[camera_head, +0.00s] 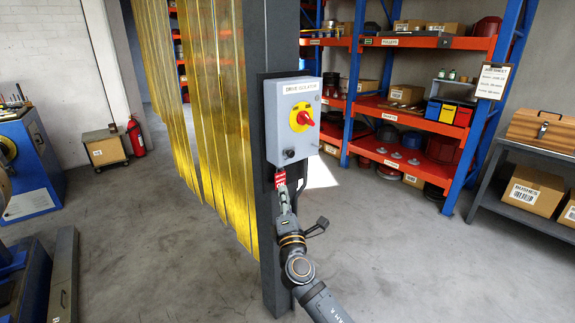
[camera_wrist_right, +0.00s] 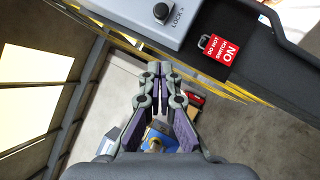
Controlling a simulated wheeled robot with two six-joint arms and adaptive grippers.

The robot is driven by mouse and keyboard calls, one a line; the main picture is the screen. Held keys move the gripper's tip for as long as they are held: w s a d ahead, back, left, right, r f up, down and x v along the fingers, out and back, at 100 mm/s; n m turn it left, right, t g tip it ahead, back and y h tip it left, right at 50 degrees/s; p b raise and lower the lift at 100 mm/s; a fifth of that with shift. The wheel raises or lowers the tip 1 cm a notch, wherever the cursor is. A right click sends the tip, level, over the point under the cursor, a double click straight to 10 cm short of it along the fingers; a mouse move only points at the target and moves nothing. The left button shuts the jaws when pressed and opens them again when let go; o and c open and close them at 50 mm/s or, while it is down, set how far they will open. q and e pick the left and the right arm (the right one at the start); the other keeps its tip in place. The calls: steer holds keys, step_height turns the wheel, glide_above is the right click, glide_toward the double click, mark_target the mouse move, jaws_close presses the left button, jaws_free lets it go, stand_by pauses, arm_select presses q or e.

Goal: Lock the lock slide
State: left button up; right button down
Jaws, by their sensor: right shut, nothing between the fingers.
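The grey isolator box (camera_head: 291,120), labelled DRIVE ISOLATOR, is mounted on a dark post. It carries a red rotary handle (camera_head: 304,118) on a yellow plate. The lock slide shows as a small black knob (camera_head: 290,153) low on its front; the wrist view shows this knob (camera_wrist_right: 162,12) beside lettering that reads LOCK. My right gripper (camera_wrist_right: 160,70) is shut and empty, just below the box and apart from the knob. In the head view it (camera_head: 281,191) is small beside the post. My left gripper is in neither view.
A red lockout tag (camera_wrist_right: 219,49) hangs close to my right gripper, below the box; it also shows in the head view (camera_head: 280,178). Yellow strip curtains (camera_head: 215,110) hang left of the post (camera_head: 254,190). Shelving (camera_head: 415,115) stands behind.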

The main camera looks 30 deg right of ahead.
steer(key=p, duration=0.2)
glide_toward(285, 153)
steer(key=w+a, duration=0.2)
steer(key=d, duration=0.1)
steer(key=w+d+r, duration=0.1)
steer(key=d+p, duration=0.1)
steer(key=d, duration=0.1)
steer(key=shift+w+r, duration=0.15)
steer(key=shift+w, duration=0.1)
steer(key=shift+w+a, duration=0.1)
